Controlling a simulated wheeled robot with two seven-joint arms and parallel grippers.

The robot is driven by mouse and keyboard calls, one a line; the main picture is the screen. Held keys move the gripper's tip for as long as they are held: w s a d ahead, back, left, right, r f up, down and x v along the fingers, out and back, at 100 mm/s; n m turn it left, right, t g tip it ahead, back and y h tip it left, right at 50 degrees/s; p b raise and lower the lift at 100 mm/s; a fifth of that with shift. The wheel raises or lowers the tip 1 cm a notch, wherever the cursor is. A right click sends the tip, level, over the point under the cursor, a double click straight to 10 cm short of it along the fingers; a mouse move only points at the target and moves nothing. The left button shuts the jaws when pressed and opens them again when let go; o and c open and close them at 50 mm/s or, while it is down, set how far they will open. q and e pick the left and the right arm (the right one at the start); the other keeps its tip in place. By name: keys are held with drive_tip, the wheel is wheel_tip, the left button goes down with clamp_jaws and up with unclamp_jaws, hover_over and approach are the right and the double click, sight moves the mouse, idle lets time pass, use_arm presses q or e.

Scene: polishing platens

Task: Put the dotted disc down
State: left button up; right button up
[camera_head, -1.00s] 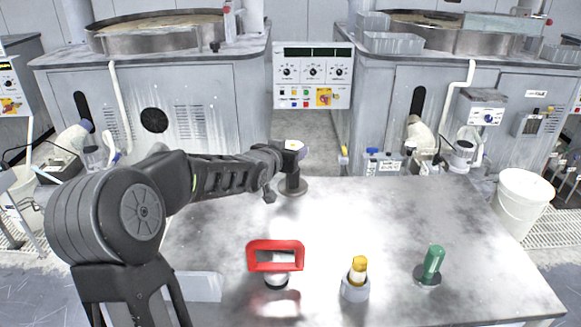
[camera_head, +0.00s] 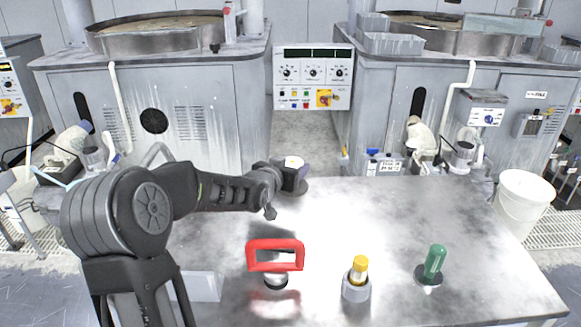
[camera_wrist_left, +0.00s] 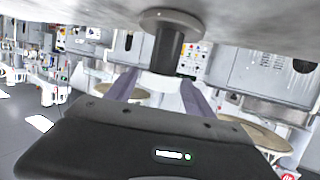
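A dark upright handle on a round grey disc (camera_wrist_left: 172,18) stands at the far edge of the steel table in the upside-down left wrist view. I take it as the dotted disc; no dots can be made out. Its base meets the table top. In the head view only part of its base (camera_head: 303,187) shows beside my left gripper (camera_head: 297,172). My left gripper's two purplish fingers (camera_wrist_left: 160,78) are spread, one on each side of the handle, with visible gaps. My right gripper is not in view.
Near the table's (camera_head: 400,205) front stand a red-handled tool (camera_head: 275,245), a yellow-topped one (camera_head: 360,266) and a green-handled one (camera_head: 434,262). A pale block (camera_head: 205,287) lies front left. The table's middle is clear. A white bucket (camera_head: 524,200) stands to the right.

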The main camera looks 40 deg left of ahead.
use_arm(q)
drive_tip(key=shift+o, duration=0.9)
drive_tip(key=shift+r, duration=0.1)
drive_tip(key=shift+s+r, duration=0.15)
drive_tip(key=p+v, duration=0.1)
drive_tip(key=v, duration=1)
drive_tip(key=shift+s, duration=0.35)
drive_tip(key=shift+d+r, duration=0.1)
drive_tip(key=shift+r, duration=0.05)
